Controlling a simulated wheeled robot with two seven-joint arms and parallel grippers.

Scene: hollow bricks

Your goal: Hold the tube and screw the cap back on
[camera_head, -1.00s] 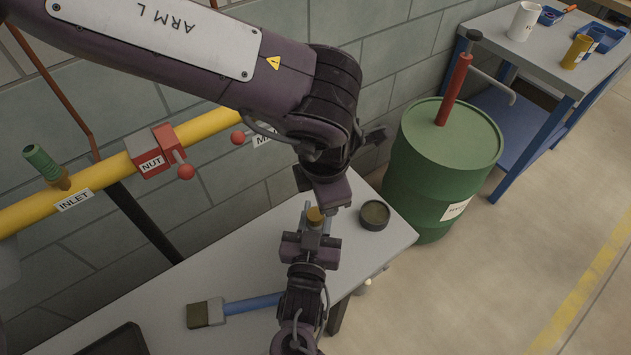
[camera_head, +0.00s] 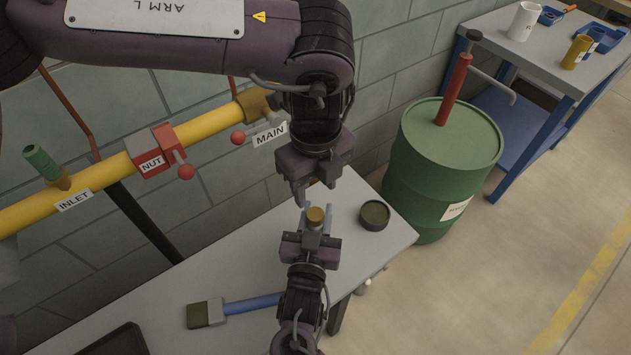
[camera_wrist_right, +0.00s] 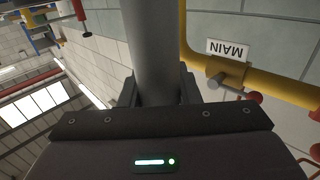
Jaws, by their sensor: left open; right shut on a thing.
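My right gripper (camera_head: 311,243) is shut on the grey tube, which shows as a long grey cylinder in the right wrist view (camera_wrist_right: 153,45). In the head view the gripper hides most of the tube. The right gripper also shows in the right wrist view (camera_wrist_right: 155,92).
The grey bench (camera_head: 255,265) carries a round dark dish (camera_head: 374,214), a brush with a blue handle (camera_head: 250,304) and a dark tray (camera_head: 117,341). A yellow pipe (camera_head: 100,178) runs along the wall behind. A green drum (camera_head: 440,165) stands right of the bench.

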